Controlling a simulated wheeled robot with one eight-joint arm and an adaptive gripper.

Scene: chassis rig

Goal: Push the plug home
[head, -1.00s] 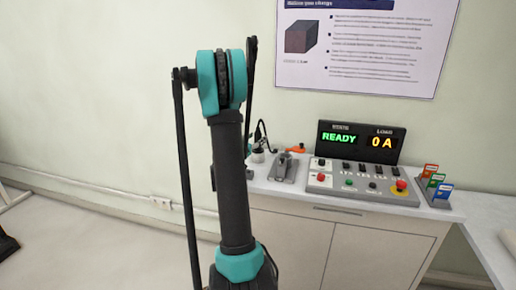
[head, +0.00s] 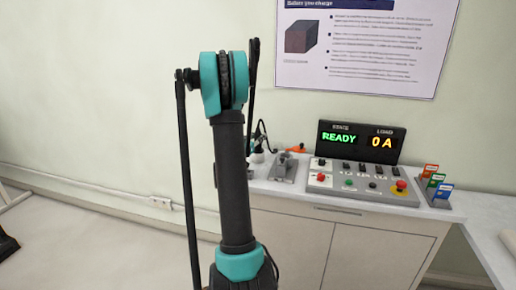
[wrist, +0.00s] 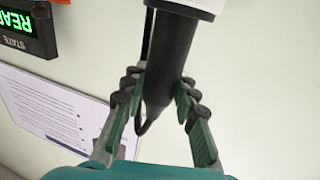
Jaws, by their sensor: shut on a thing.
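In the wrist view my gripper (wrist: 160,88) is shut on the plug (wrist: 170,48), with its fingers on both sides of a black tapered body. A white section joins the black body at the top edge of the picture. A thin black cable runs beside the body and curves under its narrow end. The far end of the plug is out of the picture, so I cannot tell how deep it sits. In the head view my arm hides most of the gripper. A small pale piece with a black cable (head: 258,155) shows just right of my arm.
A grey control panel (head: 362,184) with buttons stands on the white cabinet (head: 358,235). Its display (head: 358,142) reads READY and 0 A. A grey lever unit (head: 284,168) is left of it, and coloured tags (head: 436,183) are right. A poster (head: 360,45) hangs behind.

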